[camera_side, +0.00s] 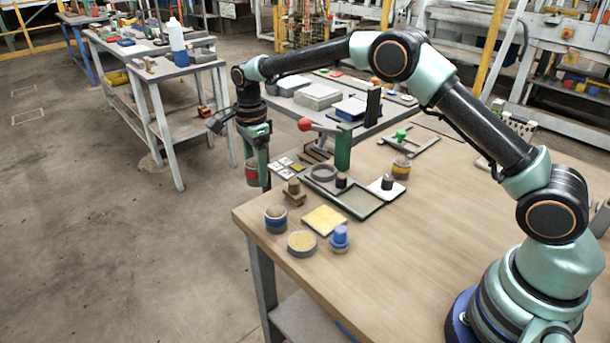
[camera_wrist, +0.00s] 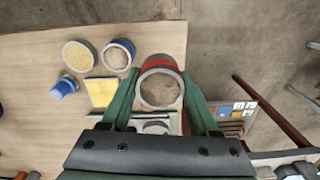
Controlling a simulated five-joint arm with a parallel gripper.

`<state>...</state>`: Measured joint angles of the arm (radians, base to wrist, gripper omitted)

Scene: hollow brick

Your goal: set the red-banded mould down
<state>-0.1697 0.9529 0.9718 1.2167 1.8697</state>
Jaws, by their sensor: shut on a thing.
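The red-banded mould is between the green fingers of my gripper (camera_side: 257,172). In the wrist view the mould (camera_wrist: 159,88) shows a round grey rim, a sandy brown fill and a red band on its far side. In the side view its red band (camera_side: 251,172) shows low between the fingers. My gripper (camera_wrist: 160,100) is shut on it, one finger on each side. It hangs at the far left edge of the wooden table (camera_side: 430,245); in the wrist view the mould overlaps that edge. The height of its base above the table is hard to tell.
A blue-banded mould (camera_side: 277,219), a dish of yellow grains (camera_side: 301,244), a yellow square (camera_side: 324,220) and a blue-capped piece (camera_side: 339,238) stand near the table's left corner. A green post (camera_side: 342,150) stands behind. The table's front middle is clear. Floor lies beyond the edge.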

